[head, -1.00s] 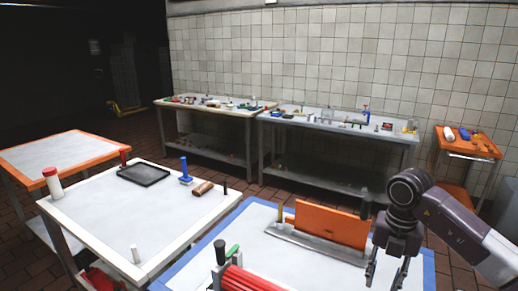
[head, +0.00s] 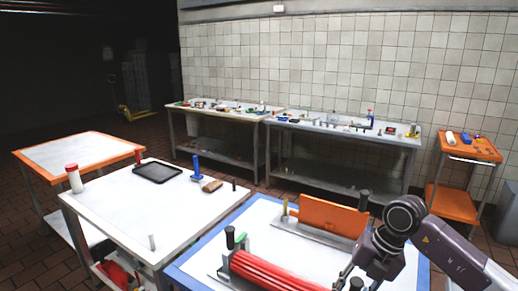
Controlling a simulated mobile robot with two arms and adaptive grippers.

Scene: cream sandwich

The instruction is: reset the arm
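My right arm comes in from the right, with its gripper (head: 365,282) low at the front edge of the view. Its fingers look spread apart, with nothing seen between them, though their tips are partly cut off. It is just right of a bundle of red rods (head: 278,272) and in front of an orange panel (head: 333,215) on a blue-edged table (head: 190,262). My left arm and gripper are not in view.
A white table (head: 130,195) at the left holds a black tray (head: 157,173), a blue-handled tool (head: 196,170), a brown block (head: 212,186) and a red-capped cylinder (head: 73,179). Cluttered benches (head: 345,134) stand along the tiled wall. An orange cart (head: 470,152) is at the right.

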